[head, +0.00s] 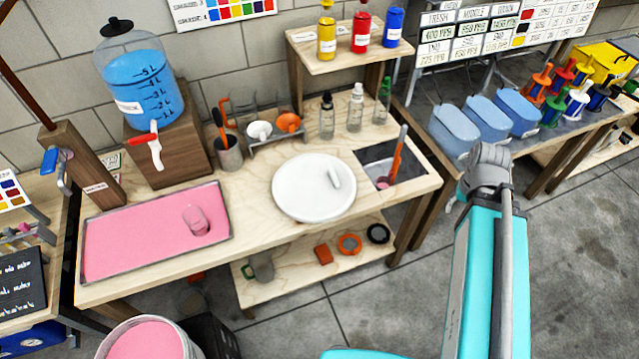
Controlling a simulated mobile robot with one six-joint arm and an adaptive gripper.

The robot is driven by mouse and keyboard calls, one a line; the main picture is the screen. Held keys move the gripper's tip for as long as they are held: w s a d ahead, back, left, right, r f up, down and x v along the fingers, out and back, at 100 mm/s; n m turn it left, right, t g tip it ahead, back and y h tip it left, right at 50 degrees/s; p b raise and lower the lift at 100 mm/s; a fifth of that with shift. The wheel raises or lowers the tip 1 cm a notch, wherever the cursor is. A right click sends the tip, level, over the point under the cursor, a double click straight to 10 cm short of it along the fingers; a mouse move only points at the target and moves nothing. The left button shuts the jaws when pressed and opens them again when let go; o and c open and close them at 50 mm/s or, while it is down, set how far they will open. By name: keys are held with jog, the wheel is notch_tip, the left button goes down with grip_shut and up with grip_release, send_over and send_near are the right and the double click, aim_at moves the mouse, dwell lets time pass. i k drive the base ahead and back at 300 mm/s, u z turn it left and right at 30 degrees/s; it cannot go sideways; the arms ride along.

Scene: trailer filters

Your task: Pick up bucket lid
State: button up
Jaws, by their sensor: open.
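The bucket lid (300,197) is a round white disc with a small raised white grip (334,178) on top. An open bucket (186,345) with pink contents stands on the floor at the lower left, cut off by the picture edge. My teal arm rises at the right, apart from the lid. The fingers of my gripper do not show.
A pink tray (110,262) holds a small cup (196,220). Behind the lid stand a rack with funnels (260,131) and several bottles (355,107). A blue water dispenser (142,85) stands at the back left.

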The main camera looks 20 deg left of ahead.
aim_at(313, 188)
jog(key=z, duration=0.05)
jog(key=k, duration=0.95)
jog(key=u, duration=0.8)
jog(key=i, duration=1)
jog(key=u, duration=0.1)
